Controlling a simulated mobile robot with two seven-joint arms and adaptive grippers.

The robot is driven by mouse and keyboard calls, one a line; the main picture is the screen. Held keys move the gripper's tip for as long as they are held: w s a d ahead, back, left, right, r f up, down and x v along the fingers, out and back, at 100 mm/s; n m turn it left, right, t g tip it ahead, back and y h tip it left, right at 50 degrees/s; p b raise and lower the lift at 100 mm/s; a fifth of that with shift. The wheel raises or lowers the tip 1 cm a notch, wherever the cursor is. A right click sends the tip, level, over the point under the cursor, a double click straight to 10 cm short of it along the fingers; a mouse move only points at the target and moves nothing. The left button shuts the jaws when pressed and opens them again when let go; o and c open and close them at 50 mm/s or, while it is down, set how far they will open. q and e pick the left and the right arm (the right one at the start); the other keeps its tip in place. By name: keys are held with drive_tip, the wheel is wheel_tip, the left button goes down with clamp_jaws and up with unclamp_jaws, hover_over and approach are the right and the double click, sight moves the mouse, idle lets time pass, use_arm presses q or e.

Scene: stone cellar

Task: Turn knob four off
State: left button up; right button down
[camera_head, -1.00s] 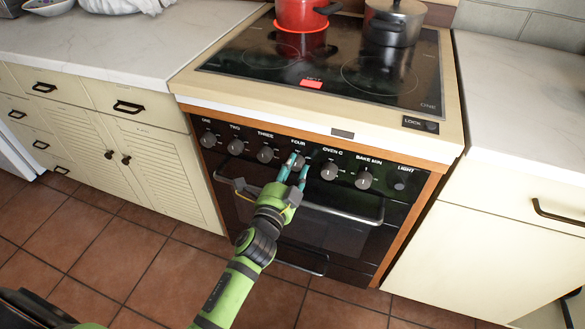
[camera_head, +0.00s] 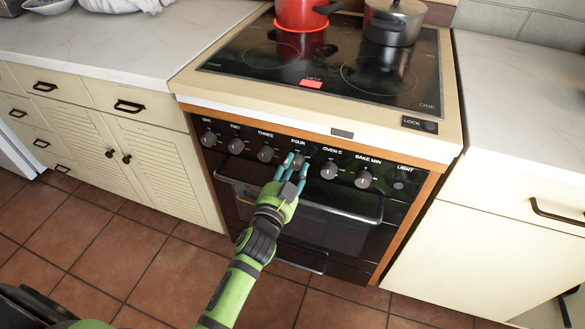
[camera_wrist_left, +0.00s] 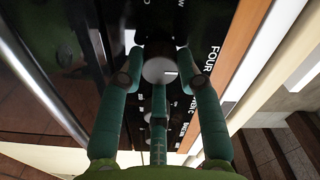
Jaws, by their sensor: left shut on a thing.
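Knob four (camera_head: 299,163) is a round grey knob on the stove's black front panel, under the label FOUR. My left gripper (camera_head: 296,162) is at this knob, its teal fingers on either side of it. In the left wrist view, the knob's round face (camera_wrist_left: 158,70) sits between the fingertips, and the gripper (camera_wrist_left: 160,80) is shut on it. The fingers partly hide the knob, and I cannot read its pointer. The label FOUR shows beside it there. My right gripper is not in view.
Knob three (camera_head: 265,154) and the oven knob (camera_head: 329,170) flank it closely. The oven handle (camera_head: 350,215) runs below. A red pot (camera_head: 302,14) stands on a glowing red ring, and a red light (camera_head: 311,84) shows on the hob. A dark pot (camera_head: 393,24) stands behind right.

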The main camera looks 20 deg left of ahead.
use_arm(q)
drive_tip(key=o, duration=1.2)
drive_tip(key=shift+d+r, duration=0.1)
drive_tip(key=shift+d, duration=0.15)
drive_tip(key=shift+c, duration=0.2)
drive_tip(key=shift+a, duration=0.1)
drive_tip(key=s, duration=1.2)
drive_tip(key=shift+a, duration=0.2)
